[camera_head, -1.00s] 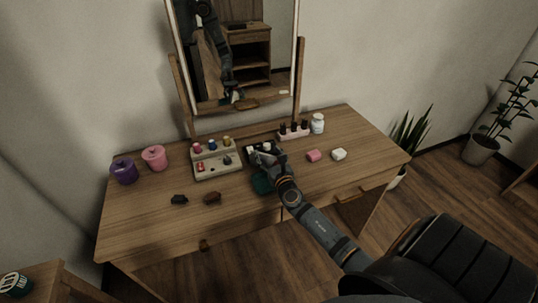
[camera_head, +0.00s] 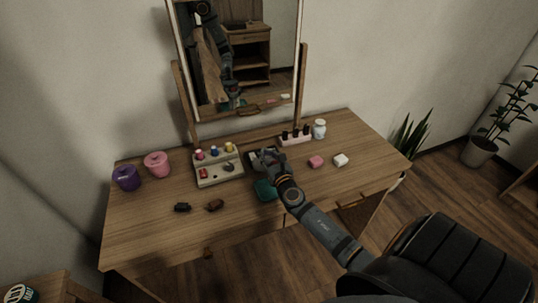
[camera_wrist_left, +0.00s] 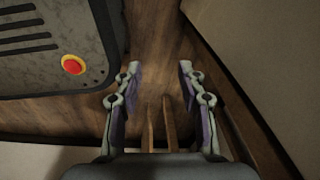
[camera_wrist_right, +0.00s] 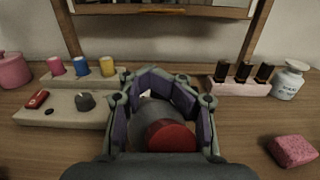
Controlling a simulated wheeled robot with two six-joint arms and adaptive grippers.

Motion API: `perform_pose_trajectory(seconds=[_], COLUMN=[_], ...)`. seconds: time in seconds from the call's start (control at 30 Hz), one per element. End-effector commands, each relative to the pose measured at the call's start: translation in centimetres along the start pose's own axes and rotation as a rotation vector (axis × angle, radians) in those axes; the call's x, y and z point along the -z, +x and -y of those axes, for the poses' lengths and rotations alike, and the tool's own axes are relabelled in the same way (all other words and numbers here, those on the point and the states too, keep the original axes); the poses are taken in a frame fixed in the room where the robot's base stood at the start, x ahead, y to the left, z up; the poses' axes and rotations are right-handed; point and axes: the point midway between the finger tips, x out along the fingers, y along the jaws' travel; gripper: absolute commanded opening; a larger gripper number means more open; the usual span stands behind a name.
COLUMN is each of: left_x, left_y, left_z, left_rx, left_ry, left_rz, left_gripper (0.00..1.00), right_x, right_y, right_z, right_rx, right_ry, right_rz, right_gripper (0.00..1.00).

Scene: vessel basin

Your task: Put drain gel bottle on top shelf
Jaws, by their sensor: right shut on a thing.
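My right gripper (camera_head: 268,156) is over the wooden dressing table, near its middle. In the right wrist view its fingers (camera_wrist_right: 165,88) are closed around a grey rounded thing with a red round end (camera_wrist_right: 172,137). No label shows on it, so I cannot tell whether it is the drain gel bottle. My left gripper (camera_wrist_left: 158,68) shows only in its own wrist view, fingers apart and empty, above the wooden floor. No shelf stands directly in view; the mirror (camera_head: 240,100) reflects a wooden unit with open shelves.
A grey stand with small coloured spools (camera_head: 218,172) is left of the right gripper. A teal thing (camera_head: 265,190) lies by it. Dark bottles (camera_head: 295,138), a white jar (camera_head: 319,129) and pink (camera_head: 315,162) and white blocks (camera_head: 340,160) are right. Purple (camera_head: 126,178) and pink (camera_head: 157,165) pots stand left.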

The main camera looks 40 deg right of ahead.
Motion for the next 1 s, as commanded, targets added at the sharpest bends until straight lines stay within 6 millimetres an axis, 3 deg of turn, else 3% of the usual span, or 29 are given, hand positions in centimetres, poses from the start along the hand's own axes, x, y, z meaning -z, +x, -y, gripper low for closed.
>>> perform_pose_trajectory(seconds=[0.03, 0.2, 0.3, 0.5, 0.7, 1.0], left_x=[0.0, 1.2, 1.4, 0.1, 0.3, 0.9], left_y=[-1.5, -3.7, -3.0, -3.8, -4.6, -4.6], left_z=[0.1, 0.3, 0.3, 0.3, 0.4, 0.4], left_rx=[0.000, 0.001, 0.001, 0.000, 0.000, 0.000], left_ry=[0.000, 0.000, -0.001, 0.000, 0.000, 0.000], left_rz=[0.002, -0.011, -0.016, 0.004, 0.003, -0.008], left_gripper=[0.40, 0.40, 0.40, 0.40, 0.40, 0.40], right_x=[-1.3, -5.5, -5.9, -7.7, -8.5, -8.5], right_y=[-1.0, -4.1, -7.0, -10.2, -11.7, -11.9], right_z=[0.5, 2.0, 3.4, 4.8, 5.7, 5.8], right_rx=[0.000, -0.002, -0.004, -0.003, 0.003, 0.004], right_ry=[-0.007, -0.010, -0.017, -0.009, -0.006, -0.003], right_rz=[-0.009, -0.009, -0.013, -0.011, -0.008, -0.007], right_gripper=[0.00, 0.00, 0.00, 0.00, 0.00, 0.00])
